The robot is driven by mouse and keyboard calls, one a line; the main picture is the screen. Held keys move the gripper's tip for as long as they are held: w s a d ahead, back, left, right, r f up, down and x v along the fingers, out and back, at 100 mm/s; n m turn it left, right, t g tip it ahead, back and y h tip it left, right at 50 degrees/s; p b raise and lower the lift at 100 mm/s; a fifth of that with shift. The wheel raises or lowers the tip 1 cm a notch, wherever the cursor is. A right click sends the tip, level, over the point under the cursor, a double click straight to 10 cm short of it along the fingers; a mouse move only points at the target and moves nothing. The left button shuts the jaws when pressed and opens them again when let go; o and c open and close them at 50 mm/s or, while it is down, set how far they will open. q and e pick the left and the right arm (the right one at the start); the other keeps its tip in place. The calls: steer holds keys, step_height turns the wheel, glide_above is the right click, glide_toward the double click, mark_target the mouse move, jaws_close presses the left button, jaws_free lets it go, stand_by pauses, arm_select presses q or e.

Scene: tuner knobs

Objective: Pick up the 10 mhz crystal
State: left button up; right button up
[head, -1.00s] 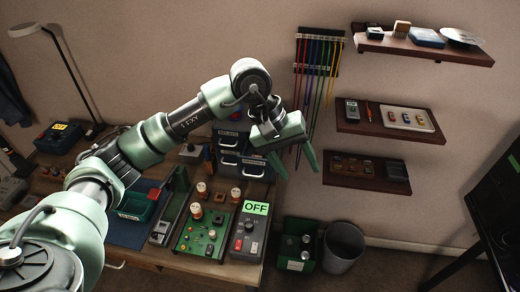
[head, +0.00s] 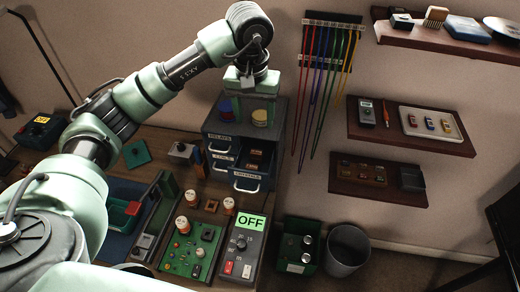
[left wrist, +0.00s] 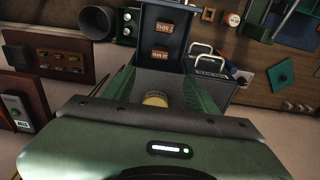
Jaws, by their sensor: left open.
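Two small orange-brown blocks lie in the pulled-out drawer (head: 237,172) of the dark cabinet (head: 219,118). The left wrist view shows both, an upper block (left wrist: 164,27) and a lower block (left wrist: 160,54); their print is too small to read surely, so I cannot tell which is the 10 MHz crystal. My left gripper (head: 254,117) is open and empty, pointing down over the cabinet top, behind the open drawer. A yellow round piece (left wrist: 155,98) shows between its fingers on the cabinet top, apparently not gripped. My right gripper is not in view.
Coloured leads (head: 325,75) hang on the wall right of the cabinet. Shelves (head: 410,130) hold small parts further right. A green circuit board (head: 190,250) and a control box marked OFF (head: 243,250) stand in front. A grey bin (head: 346,250) is on the floor.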

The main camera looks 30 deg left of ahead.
arm_select(q)
steer(key=b, duration=0.5)
glide_above(256, 152)
step_height(256, 152, down, 6)
steer(key=shift+s+d+f+b, duration=0.1)
steer(key=shift+s+f+b, duration=0.25)
steer(key=shift+f+b, duration=0.3)
steer(key=shift+f, duration=0.35)
steer(key=f, duration=0.2)
steer(key=f+p, duration=0.1)
steer(key=f, duration=0.1)
steer(key=f+p, duration=0.1)
steer(key=f, duration=0.1)
steer(key=shift+w+f, duration=0.4)
jaws_close()
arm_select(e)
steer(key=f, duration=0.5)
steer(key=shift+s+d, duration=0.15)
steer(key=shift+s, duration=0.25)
